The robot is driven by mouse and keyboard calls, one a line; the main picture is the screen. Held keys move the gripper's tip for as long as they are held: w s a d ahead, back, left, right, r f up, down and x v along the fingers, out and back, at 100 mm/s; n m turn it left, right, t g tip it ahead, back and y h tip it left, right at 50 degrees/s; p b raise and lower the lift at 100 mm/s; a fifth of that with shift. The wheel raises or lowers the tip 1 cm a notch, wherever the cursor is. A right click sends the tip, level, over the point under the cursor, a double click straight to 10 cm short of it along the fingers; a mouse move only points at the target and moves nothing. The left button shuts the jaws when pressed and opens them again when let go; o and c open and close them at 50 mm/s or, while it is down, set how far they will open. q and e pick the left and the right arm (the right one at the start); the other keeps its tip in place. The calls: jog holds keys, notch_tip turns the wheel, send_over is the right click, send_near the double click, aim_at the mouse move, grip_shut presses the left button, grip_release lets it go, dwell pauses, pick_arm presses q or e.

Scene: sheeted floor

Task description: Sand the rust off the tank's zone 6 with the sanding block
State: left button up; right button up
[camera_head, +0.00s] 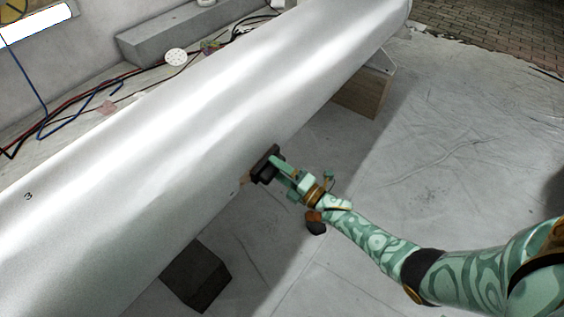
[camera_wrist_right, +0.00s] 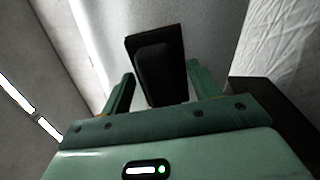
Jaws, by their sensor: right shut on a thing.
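The tank (camera_head: 150,150) is a long, pale, glossy cylinder running diagonally across the head view. A black "3" is marked on its left part; I cannot read a 6. A small brown rust patch (camera_head: 246,178) shows on its lower near side, just left of the block and partly hidden by it. My right gripper (camera_head: 277,168) is shut on the dark sanding block (camera_head: 264,162), with the block up against the tank's near side. In the right wrist view the block (camera_wrist_right: 158,72) sits between the two green fingers (camera_wrist_right: 158,92); I cannot tell whether its face touches the tank. My left gripper is out of view.
A dark support block (camera_head: 197,277) and a wooden support (camera_head: 362,93) stand under the tank. Behind it lie red, black and blue cables (camera_head: 75,115) and a long grey block (camera_head: 185,35). The sheeted floor (camera_head: 450,130) at right is clear.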

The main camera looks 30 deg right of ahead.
jog(key=shift+s+a+p, duration=0.1)
jog(key=shift+s+a, duration=0.25)
jog(key=shift+a, duration=0.7)
jog(key=shift+s+a+p, duration=0.1)
jog(key=shift+s+a, duration=0.25)
jog(key=shift+a, duration=0.65)
jog(key=shift+s+a+p, duration=0.1)
jog(key=shift+s+a, duration=0.25)
jog(key=shift+a, duration=0.7)
jog(key=shift+s+a+r, duration=0.1)
jog(key=shift+s+a, duration=0.15)
jog(key=shift+a, duration=0.6)
jog(key=shift+s+a, duration=0.25)
jog(key=shift+a, duration=0.6)
jog(key=v, duration=0.6)
jog(key=shift+p, duration=0.3)
jog(key=shift+d, duration=0.1)
